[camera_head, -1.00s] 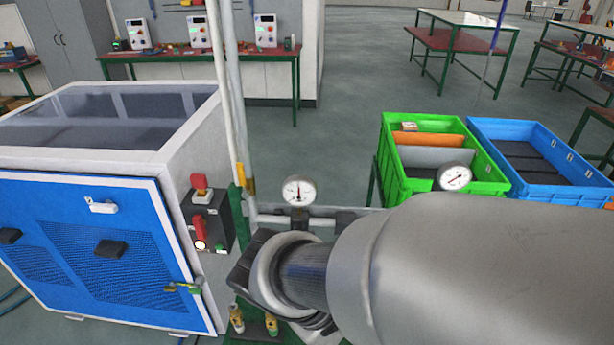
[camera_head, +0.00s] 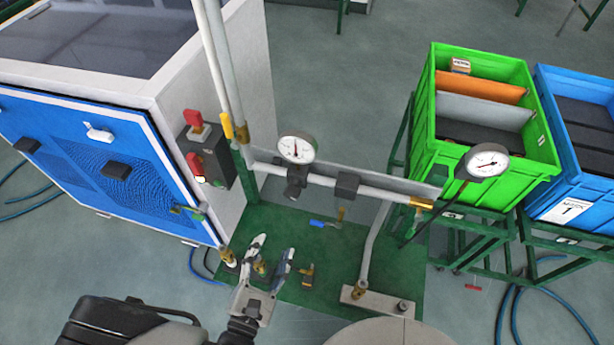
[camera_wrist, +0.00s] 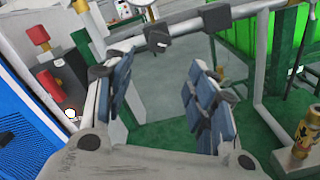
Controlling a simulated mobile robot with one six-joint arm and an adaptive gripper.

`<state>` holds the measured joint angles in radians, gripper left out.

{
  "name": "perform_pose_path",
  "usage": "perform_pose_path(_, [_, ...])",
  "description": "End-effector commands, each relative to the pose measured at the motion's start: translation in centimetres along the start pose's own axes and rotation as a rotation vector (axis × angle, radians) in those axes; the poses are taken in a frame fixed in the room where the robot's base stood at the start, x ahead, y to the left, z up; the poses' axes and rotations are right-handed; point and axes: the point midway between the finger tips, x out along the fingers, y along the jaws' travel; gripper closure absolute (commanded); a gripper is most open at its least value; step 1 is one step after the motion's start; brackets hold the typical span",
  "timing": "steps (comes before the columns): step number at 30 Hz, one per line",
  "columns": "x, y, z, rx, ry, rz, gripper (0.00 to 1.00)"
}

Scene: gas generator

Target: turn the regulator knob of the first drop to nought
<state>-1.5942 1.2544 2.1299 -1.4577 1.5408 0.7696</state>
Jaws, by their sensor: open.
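The first drop's round white gauge (camera_head: 297,149) stands on the horizontal grey pipe, to the right of the upright pipes. Below it is a dark regulator with its knob (camera_head: 296,185). The small gauge needle is hard to read. My gripper (camera_head: 268,258) is open and empty, below and slightly left of the regulator and apart from it. In the wrist view the two blue-padded fingers (camera_wrist: 160,100) stand wide apart. A dark fitting (camera_wrist: 158,38) on the pipe shows beyond them; I cannot tell whether it is the regulator.
A second gauge (camera_head: 487,161) is to the right, in front of a green crate (camera_head: 540,150). A blue-doored cabinet (camera_head: 75,165) with a red-handled switch box (camera_head: 205,160) is at left. Brass fittings (camera_head: 307,275) and a blue-handled valve (camera_head: 325,222) are over the green plate (camera_head: 350,255).

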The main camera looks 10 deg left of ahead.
Motion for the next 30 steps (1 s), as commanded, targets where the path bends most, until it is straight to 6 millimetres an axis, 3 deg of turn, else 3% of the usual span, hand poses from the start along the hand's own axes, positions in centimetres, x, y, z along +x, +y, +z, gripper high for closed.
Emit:
perform_pose_path(5, [0.9, 0.0, -0.4, -0.005, 0.005, 0.016, 0.48])
perform_pose_path(21, [12.2, -0.1, -0.3, -0.002, 0.002, 0.008, 0.48])
perform_pose_path(30, [16.5, 0.2, -0.4, -0.003, 0.005, 0.013, 0.48])
